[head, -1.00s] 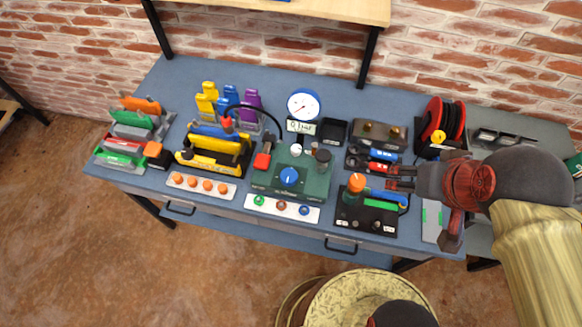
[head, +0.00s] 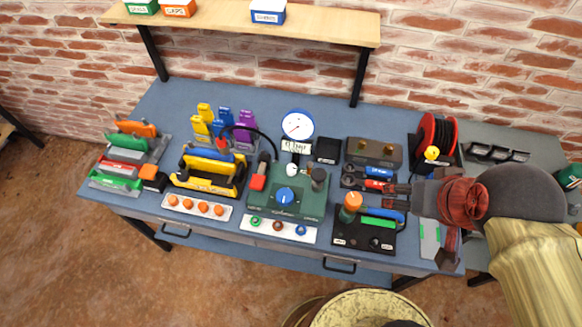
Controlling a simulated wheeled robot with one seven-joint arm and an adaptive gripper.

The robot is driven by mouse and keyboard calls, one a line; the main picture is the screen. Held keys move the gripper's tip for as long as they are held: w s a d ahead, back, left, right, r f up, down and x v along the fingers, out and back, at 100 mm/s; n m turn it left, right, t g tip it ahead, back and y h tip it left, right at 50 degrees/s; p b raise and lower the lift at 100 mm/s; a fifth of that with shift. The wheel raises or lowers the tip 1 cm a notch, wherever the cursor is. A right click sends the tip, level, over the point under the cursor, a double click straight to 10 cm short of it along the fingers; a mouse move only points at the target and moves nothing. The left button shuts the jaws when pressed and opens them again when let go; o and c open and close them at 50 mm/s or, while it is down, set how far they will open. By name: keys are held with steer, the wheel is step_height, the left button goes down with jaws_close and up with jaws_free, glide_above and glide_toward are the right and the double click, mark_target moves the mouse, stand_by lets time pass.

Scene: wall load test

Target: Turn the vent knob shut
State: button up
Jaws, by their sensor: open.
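A green test block (head: 312,205) sits on the middle of the blue bench. On its top is a round blue knob (head: 285,196) with a white mark; I cannot read its label to confirm it is the vent knob. A dark cylindrical knob (head: 319,179) and a white round part (head: 292,169) stand behind it. A white dial gauge (head: 297,124) with a small display (head: 296,147) rises at the back of the block. My gripper (head: 388,193) is open and points left, well to the right of the blue knob, apparently empty and not touching the block.
An orange-topped bottle (head: 350,206) on a black tray (head: 362,236) stands between my gripper and the block. A red-handled lever (head: 258,180) and black hose are left of the block. A strip with several rings (head: 281,230) lies in front. A shelf (head: 220,27) overhangs behind.

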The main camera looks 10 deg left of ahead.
steer(key=shift+w+a, duration=0.15)
steer(key=shift+w, duration=0.1)
steer(key=shift+c, duration=0.7)
steer(key=w+a+n, duration=0.1)
steer(key=w, duration=0.1)
steer(key=w+a+n+g, duration=0.1)
steer(key=w+a, duration=0.1)
steer(key=w, duration=0.1)
steer(key=w+a+f+n, duration=0.1)
steer(key=w+n, duration=0.1)
steer(key=w, duration=0.1)
steer(key=shift+w+a+f+g, duration=0.1)
steer(key=shift+w+a+g, duration=0.05)
steer(key=shift+w+g, duration=0.15)
steer(key=shift+c, duration=0.8)
steer(key=n+g, duration=0.4)
steer(key=n, duration=0.7)
glide_above(291, 168)
step_height(291, 168, down, 23)
steer(key=shift+f+b, duration=0.1)
steer(key=shift+b, duration=0.3)
step_height(291, 168, down, 8)
steer(key=shift+w+r+b, duration=0.1)
steer(key=shift+r+b, duration=0.05)
steer(key=shift+b, duration=0.7)
steer(key=shift+c, duration=0.2)
steer(key=c, duration=1.1)
